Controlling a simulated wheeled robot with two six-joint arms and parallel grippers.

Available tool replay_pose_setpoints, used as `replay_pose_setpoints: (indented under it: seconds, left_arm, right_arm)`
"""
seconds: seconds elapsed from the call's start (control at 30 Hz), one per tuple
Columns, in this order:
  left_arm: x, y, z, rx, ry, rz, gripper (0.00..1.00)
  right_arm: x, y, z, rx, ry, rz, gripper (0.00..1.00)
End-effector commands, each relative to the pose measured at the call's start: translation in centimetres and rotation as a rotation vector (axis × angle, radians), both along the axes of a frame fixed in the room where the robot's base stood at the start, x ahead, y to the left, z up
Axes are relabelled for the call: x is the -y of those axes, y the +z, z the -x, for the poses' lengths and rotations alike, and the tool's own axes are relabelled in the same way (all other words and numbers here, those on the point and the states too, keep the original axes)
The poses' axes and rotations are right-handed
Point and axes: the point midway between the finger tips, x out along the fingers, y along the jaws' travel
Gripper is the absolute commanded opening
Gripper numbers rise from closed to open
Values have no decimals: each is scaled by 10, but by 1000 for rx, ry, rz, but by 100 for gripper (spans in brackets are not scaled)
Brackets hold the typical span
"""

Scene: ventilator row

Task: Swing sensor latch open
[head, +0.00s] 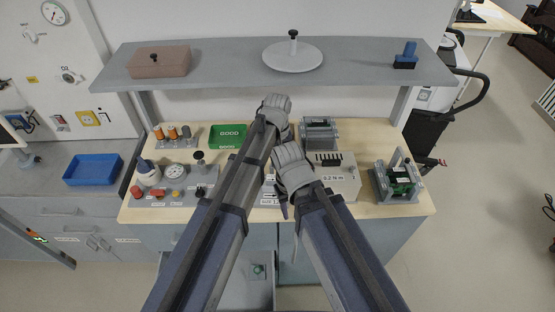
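I cannot single out the sensor latch for sure at this size. A beige box (340,184) with small lettering and a dark strip on top stands right of centre on the wooden bench. A grey framed unit (318,121) stands behind it. Another grey framed unit (381,181) with a green block inside stands at the right. My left gripper (276,103) is over the back of the bench, left of the rear framed unit. My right gripper (284,198) is just left of the beige box. The arms hide the bench middle, and the fingertips are too hidden to read.
A shelf (225,57) runs above the bench with a brown box (160,62), a white disc (293,57) and a blue item (407,53). A green tray (227,136) and several knobs and gauges sit left. A blue bin (93,169) is on the side counter.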

Motion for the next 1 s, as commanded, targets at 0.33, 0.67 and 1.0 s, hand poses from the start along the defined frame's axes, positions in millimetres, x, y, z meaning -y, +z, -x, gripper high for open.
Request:
replay_pose_setpoints:
  seconds: [0.33, 0.67, 1.0]
  left_arm:
    - [0, 0, 0, 0, -1, 0, 33]
    - [0, 0, 0, 0, -1, 0, 52]
    - [0, 12, 0, 0, -1, 0, 52]
  right_arm:
    - [0, 0, 0, 0, 0, 0, 50]
    - [0, 0, 0, 0, 0, 0, 50]
    - [0, 12, 0, 0, 0, 0, 50]
